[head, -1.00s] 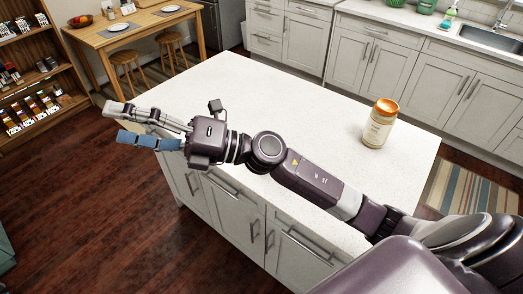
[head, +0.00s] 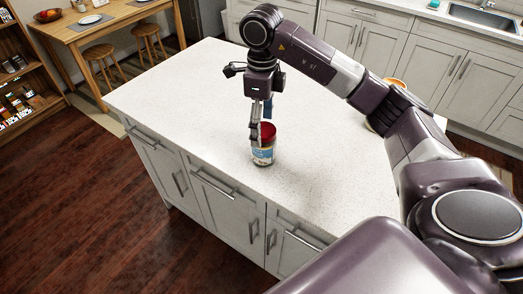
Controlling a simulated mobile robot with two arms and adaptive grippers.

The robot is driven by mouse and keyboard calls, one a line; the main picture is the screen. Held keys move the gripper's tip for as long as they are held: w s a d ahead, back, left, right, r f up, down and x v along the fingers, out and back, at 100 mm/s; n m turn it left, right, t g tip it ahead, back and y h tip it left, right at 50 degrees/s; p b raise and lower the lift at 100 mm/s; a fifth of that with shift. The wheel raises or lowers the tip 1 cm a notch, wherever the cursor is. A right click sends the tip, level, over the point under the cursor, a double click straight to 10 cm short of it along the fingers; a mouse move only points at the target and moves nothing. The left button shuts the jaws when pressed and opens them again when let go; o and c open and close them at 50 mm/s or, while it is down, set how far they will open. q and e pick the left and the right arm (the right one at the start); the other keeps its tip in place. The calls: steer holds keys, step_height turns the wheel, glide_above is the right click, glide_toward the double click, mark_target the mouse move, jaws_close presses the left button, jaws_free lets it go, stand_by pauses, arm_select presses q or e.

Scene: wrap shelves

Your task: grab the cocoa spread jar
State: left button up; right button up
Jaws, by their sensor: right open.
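A jar with a red top and a blue and white label (head: 263,155) stands upright on the white island counter near its front edge. I cannot read its label. My right gripper (head: 262,122) points down over this jar and is open. One grey finger reaches down at the jar's left side, and a blue finger shows behind its top. I cannot tell whether the fingers touch it. A second jar with an orange lid (head: 397,82) stands farther right, mostly hidden behind my right arm. Which jar holds cocoa spread is not readable. My left gripper is out of view.
The island counter (head: 190,95) is clear to the left of the jar. A wooden table with a plate (head: 90,20) and two stools stand at the back left. A shelf with small packages (head: 20,100) is at the far left. Cabinets with a sink (head: 485,15) line the back right.

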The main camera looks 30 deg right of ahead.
mark_target(264, 144)
steer(key=shift+s+f, duration=0.15)
steer(key=shift+f, duration=0.45)
steer(key=shift+f+p, duration=0.45)
steer(key=shift+f, duration=0.05)
steer(key=f+p, duration=0.1)
steer(key=f, duration=0.1)
steer(key=f+p, duration=0.1)
steer(key=f, duration=0.1)
steer(key=shift+d+f, duration=0.2)
steer(key=shift+f, duration=0.65)
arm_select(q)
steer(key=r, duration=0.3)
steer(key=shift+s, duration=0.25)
arm_select(e)
steer(key=shift+c, duration=0.2)
steer(key=shift+c, duration=1.3)
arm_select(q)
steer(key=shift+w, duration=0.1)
arm_select(e)
steer(key=shift+r, duration=0.1)
steer(key=c, duration=1.5)
